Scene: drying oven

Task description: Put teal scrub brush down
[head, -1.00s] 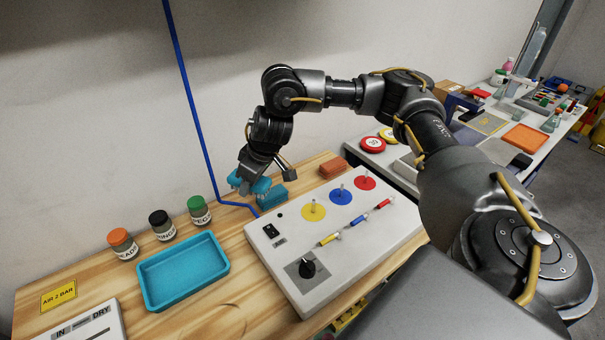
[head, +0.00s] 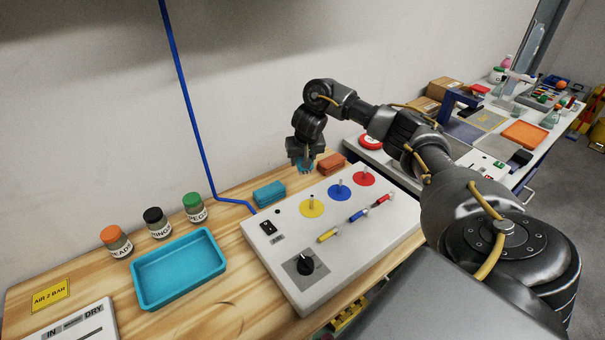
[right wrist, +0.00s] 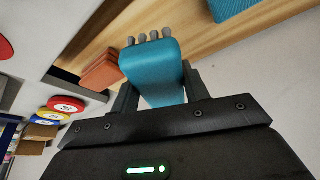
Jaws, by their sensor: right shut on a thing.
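My right gripper (head: 305,161) is shut on the teal scrub brush (head: 306,168). In the head view the fingers and the console edge partly cover the brush. It hangs close to the orange block (head: 331,162), behind the white console; I cannot tell whether it touches the bench. In the right wrist view the brush (right wrist: 152,72) lies between the two fingers (right wrist: 157,78), with grey bristle tufts at its far end. The orange block (right wrist: 100,72) shows beside it. My left gripper is out of view.
A second teal block (head: 269,193) lies on the wooden bench, left of the gripper. The white console (head: 290,250) with coloured discs and pegs stands in front. A teal tray (head: 141,283) and several labelled jars (head: 158,224) are at left. The wall is close behind.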

